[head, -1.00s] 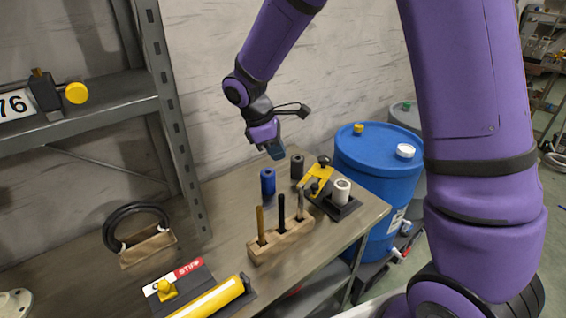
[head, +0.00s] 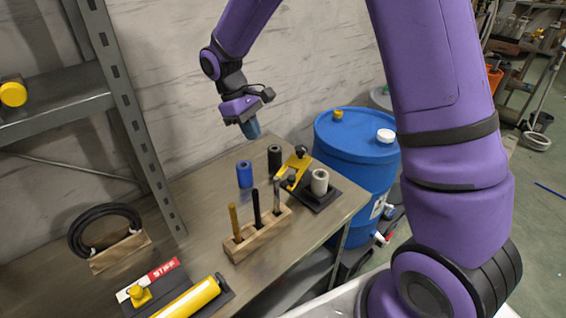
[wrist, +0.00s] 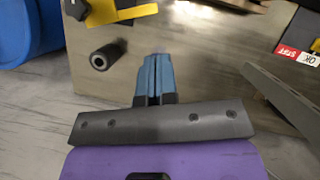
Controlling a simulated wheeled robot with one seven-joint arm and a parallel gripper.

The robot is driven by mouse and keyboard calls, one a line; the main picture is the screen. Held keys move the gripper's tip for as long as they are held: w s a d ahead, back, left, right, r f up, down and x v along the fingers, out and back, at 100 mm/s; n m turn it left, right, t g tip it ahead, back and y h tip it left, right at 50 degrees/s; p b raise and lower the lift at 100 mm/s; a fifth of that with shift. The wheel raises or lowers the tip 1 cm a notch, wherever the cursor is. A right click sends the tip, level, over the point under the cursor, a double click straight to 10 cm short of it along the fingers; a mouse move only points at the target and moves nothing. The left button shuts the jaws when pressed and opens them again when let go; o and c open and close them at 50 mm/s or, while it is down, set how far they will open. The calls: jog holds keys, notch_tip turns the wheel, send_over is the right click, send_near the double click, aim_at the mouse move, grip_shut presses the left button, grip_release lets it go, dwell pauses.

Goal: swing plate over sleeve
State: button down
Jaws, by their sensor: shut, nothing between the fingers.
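The yellow swing plate (head: 291,173) is on a black base (head: 322,197) on the workbench, with a dark knob (head: 301,151) at its far end. A whitish sleeve (head: 319,184) stands upright on the base, to the right of the plate; the plate is beside it, not over it. A blue sleeve (head: 245,175) and a dark sleeve (head: 275,157) stand upright on the bench left of the fixture. My gripper (head: 251,130) is above the bench, over the sleeves, shut and empty. The wrist view shows its blue fingers together (wrist: 153,75), the dark sleeve (wrist: 100,59) and part of the yellow plate (wrist: 136,12).
A wooden block (head: 258,235) holds several upright rods in front of the sleeves. A blue barrel (head: 357,150) stands beyond the bench's right edge. A metal shelf (head: 75,103) stands at left, with a black ring (head: 88,222) and a yellow cylinder (head: 188,300) nearby.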

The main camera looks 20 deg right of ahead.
jog(key=shift+d, duration=0.1)
send_near(290, 185)
jog(key=w+a+f, duration=0.2)
jog(key=w+f, duration=0.1)
jog(key=f, duration=0.1)
jog(key=s+d, duration=0.1)
jog(key=s+d+f, duration=0.1)
jog(key=s, duration=0.1)
jog(key=shift+s+d, duration=0.1)
jog(key=shift+d, duration=0.3)
jog(key=shift+s+d, duration=0.1)
jog(key=shift+s+d+n, duration=0.15)
jog(key=shift+s+n, duration=0.05)
jog(key=shift+n, duration=0.1)
